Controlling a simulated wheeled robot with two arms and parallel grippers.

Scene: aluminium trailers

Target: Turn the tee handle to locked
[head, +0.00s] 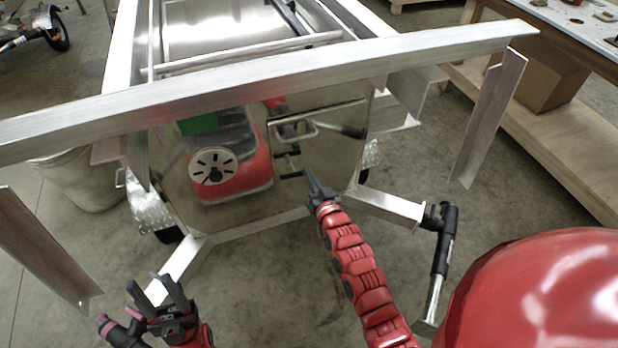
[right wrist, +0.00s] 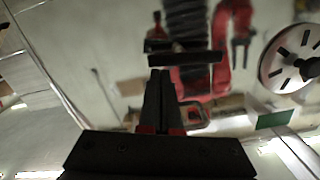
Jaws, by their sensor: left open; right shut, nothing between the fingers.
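The tee handle (head: 291,175) is a small dark bar standing off the mirror-like front panel (head: 235,217) of the aluminium trailer. In the head view it lies roughly level across the picture. My right gripper (head: 308,173) is shut and empty, with its tips close beside the handle's right end. In the right wrist view the handle (right wrist: 185,59) is a dark crossbar just beyond the shut fingertips (right wrist: 160,74). I cannot tell whether they touch. My left gripper (head: 158,286) is open and empty, low at the left, away from the handle.
An aluminium beam (head: 270,72) crosses above, with angled posts hanging at both sides. A workbench (head: 555,120) stands at right. The panel reflects my red body.

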